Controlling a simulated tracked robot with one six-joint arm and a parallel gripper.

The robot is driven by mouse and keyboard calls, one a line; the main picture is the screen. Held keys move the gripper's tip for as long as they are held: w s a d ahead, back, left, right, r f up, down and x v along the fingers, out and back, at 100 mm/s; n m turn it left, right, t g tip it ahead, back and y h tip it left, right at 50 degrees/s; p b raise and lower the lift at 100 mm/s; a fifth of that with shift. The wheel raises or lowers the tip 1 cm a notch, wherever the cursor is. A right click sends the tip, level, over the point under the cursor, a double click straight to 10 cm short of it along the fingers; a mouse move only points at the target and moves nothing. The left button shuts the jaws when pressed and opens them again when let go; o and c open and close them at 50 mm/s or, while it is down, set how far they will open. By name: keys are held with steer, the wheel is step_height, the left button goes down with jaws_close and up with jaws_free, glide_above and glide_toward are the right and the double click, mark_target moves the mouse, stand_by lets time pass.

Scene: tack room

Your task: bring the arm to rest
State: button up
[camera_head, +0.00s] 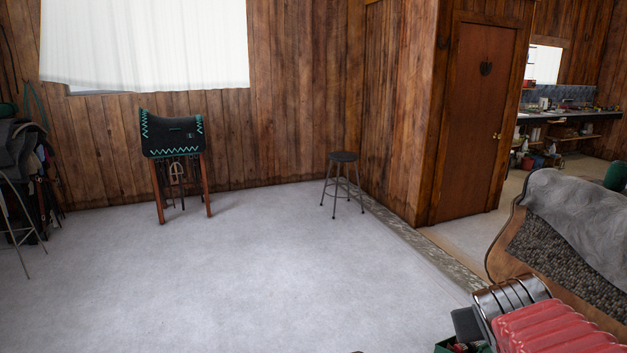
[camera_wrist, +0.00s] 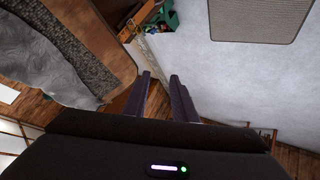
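My gripper (camera_wrist: 160,77) shows in the wrist view with its two dark fingers apart. Nothing shows between them, and pale floor is visible in the gap. I cannot make out the gripper in the head view. The fingers point toward a spot of floor near a green crate (camera_wrist: 168,18) and the edge of a wooden bench or sofa (camera_wrist: 95,30). I see no contact between the fingers and anything.
The green crate (camera_head: 446,347) stands at the bottom of the head view. The wooden-framed seat with a grey cover (camera_head: 580,215) is at the right. A stool (camera_head: 342,158), a saddle stand (camera_head: 173,135) and a loaded rack (camera_head: 22,165) stand farther off. The middle floor is clear.

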steer(key=s+a+f+g+y, duration=0.2)
steer(key=s+a+f+y, duration=0.1)
steer(key=s+a, duration=1)
steer(key=a+y, duration=0.1)
steer(key=a, duration=0.3)
steer(key=shift+s+f+n+y, duration=0.2)
steer(key=shift+n+y, duration=0.1)
steer(key=shift+y, duration=0.1)
